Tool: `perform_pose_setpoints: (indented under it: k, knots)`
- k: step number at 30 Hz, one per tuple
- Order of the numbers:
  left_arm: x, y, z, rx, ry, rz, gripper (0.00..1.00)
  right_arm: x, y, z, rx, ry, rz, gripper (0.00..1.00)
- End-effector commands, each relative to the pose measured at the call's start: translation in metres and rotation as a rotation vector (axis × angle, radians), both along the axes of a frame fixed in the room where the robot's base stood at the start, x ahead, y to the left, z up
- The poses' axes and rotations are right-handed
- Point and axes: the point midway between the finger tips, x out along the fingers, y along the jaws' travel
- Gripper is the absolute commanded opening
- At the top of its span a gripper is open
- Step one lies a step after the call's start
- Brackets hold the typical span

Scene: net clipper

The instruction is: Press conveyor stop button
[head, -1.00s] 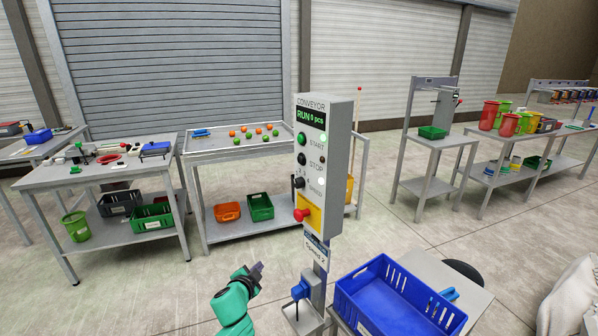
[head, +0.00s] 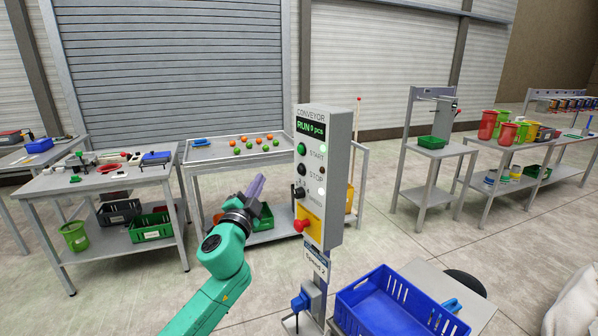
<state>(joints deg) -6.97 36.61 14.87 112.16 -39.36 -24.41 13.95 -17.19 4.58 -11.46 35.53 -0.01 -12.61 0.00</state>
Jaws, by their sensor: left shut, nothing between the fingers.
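The grey conveyor control box (head: 335,170) stands on a post in the middle of the head view. Its display (head: 309,129) reads RUN and a piece count. Below are a green START button (head: 301,149), a black STOP button (head: 300,170), a black selector knob (head: 299,192) and a red mushroom button (head: 301,225) on a yellow plate. My left gripper (head: 258,186) is shut and empty, pointing up, left of the box at about the height of the STOP button and knob. A gap shows between it and the box face in the picture. My right gripper is out of view.
A blue crate (head: 345,304) sits on a table at the lower right, close to the post. A blue clamp-like part (head: 300,302) is on the post below the box. Tables with bins and coloured balls stand behind. Open floor lies at the left front.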

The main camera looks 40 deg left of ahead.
Motion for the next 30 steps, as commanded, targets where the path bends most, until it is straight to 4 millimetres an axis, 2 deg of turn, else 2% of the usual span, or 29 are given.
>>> perform_pose_setpoints:
  k: [8,21,25,30]
  knots:
    - [0.009,-0.003,-0.001,-0.003,0.000,0.000,0.00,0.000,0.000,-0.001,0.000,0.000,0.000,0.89]
    - [0.067,-0.026,-0.002,-0.005,0.000,0.002,0.00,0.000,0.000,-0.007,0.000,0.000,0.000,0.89]
    - [0.078,-0.030,-0.002,-0.005,0.000,0.000,0.00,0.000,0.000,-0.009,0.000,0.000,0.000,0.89]
    - [0.082,-0.033,-0.001,-0.002,0.002,0.000,0.00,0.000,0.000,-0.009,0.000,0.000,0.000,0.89]
